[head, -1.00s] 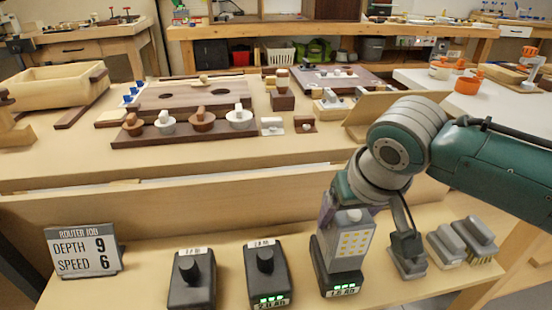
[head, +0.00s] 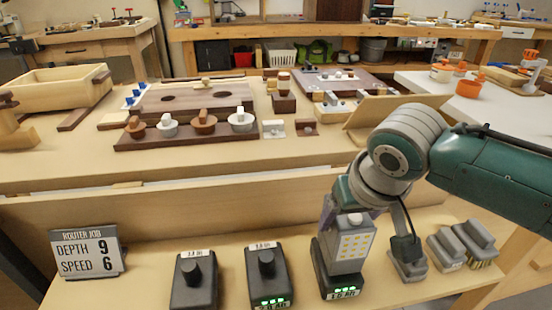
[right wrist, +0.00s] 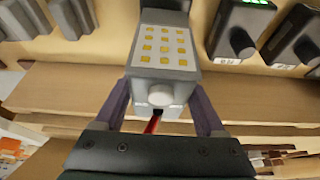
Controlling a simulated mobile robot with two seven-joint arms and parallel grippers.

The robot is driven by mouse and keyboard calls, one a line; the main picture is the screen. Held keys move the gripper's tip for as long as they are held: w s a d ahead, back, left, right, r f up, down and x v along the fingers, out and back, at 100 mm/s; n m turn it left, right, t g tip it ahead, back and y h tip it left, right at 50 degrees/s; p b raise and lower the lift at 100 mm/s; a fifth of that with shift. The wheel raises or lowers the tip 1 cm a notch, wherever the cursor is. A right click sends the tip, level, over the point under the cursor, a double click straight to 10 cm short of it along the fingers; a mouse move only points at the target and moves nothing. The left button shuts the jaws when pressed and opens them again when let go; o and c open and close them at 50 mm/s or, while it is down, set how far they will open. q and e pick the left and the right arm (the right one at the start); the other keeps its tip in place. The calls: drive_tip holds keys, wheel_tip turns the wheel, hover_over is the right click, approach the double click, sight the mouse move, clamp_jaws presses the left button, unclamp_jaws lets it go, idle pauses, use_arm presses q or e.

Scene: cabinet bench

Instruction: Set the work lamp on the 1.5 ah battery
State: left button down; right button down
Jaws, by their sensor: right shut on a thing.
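The work lamp (head: 354,243) is a grey block with a panel of yellow squares. It stands upright over the right-hand dark battery (head: 342,291), whose front label appears to read 1.5 Ah above green lights. The lamp's lower end meets the battery's top; I cannot tell if it is fully seated. My right gripper (head: 352,207) is shut on the lamp's upper end. In the right wrist view the lamp (right wrist: 163,48) sits between the two purple fingers (right wrist: 161,107), and the battery is mostly hidden behind it. My left gripper is not in view.
Two more dark batteries with knobs, a left one (head: 193,284) and a middle one (head: 267,278), stand left of the lamp. A router job sign (head: 88,254) is at far left. Grey brush-like blocks (head: 447,248) lie close on the right. A wooden ledge (head: 200,217) rises behind.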

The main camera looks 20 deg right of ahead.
drive_tip(key=shift+p, duration=0.35)
idle(0.6)
drive_tip(key=shift+f+b, duration=0.5)
drive_tip(key=shift+f, duration=0.15)
drive_tip(key=shift+c, duration=1.2)
unclamp_jaws()
drive_tip(key=p+v, duration=0.6)
drive_tip(key=p, duration=0.2)
drive_tip(key=p+v, duration=0.5)
drive_tip(key=p, duration=0.1)
drive_tip(key=shift+s+p, duration=0.1)
drive_tip(key=shift+p, duration=0.25)
drive_tip(key=shift+a, duration=0.1)
